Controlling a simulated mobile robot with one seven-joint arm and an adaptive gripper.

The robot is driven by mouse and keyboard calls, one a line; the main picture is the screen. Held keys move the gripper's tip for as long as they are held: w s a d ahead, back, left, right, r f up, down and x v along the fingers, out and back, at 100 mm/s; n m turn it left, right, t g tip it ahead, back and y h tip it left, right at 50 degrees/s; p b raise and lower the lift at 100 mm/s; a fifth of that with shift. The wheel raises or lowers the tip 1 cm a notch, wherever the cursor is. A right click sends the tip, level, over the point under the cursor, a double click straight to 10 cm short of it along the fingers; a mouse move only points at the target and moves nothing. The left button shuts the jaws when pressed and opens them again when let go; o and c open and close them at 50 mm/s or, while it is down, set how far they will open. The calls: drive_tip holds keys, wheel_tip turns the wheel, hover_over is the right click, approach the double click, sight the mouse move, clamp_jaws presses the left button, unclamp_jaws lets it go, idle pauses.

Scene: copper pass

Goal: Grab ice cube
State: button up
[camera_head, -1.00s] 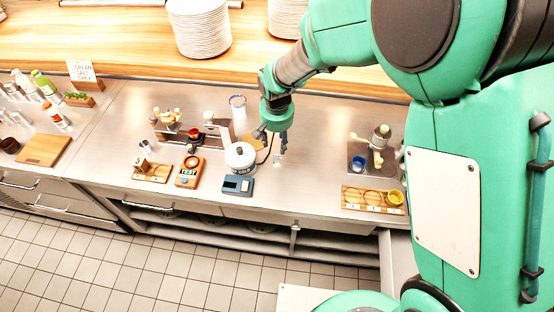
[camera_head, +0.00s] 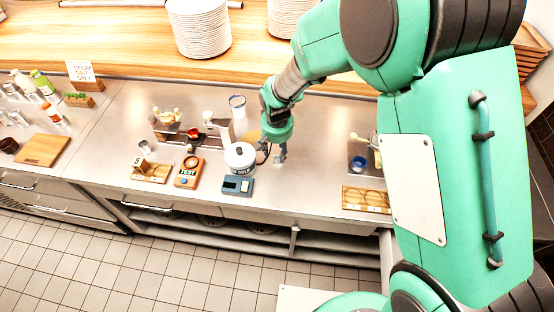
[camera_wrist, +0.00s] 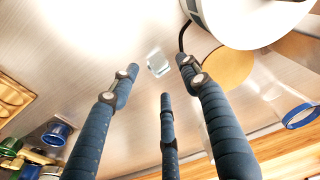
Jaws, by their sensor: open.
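A small clear ice cube (camera_wrist: 158,64) lies on the steel counter in the wrist view, just beyond and between my fingertips. My gripper (camera_wrist: 160,78) is open, with three dark blue fingers spread around empty space; nothing is held. In the head view my gripper (camera_head: 279,158) hangs low over the counter, to the right of the white canister. I cannot make out the cube for certain in the head view.
The white canister (camera_head: 240,157) stands close to the left of my gripper, with a blue scale (camera_head: 237,186) in front. A round tan disc (camera_wrist: 226,67) lies near the fingers. A wooden tray (camera_head: 366,198) is at right. The counter between is clear.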

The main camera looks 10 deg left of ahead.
sight(277, 157)
drive_tip(key=shift+w+f+b, duration=0.15)
drive_tip(key=shift+f, duration=0.95)
drive_tip(key=shift+w+f+b, duration=0.1)
drive_tip(key=shift+f+b, duration=0.05)
drive_tip(key=shift+f, duration=0.95)
drive_tip(key=shift+c, duration=0.5)
drive_tip(key=c, duration=0.8)
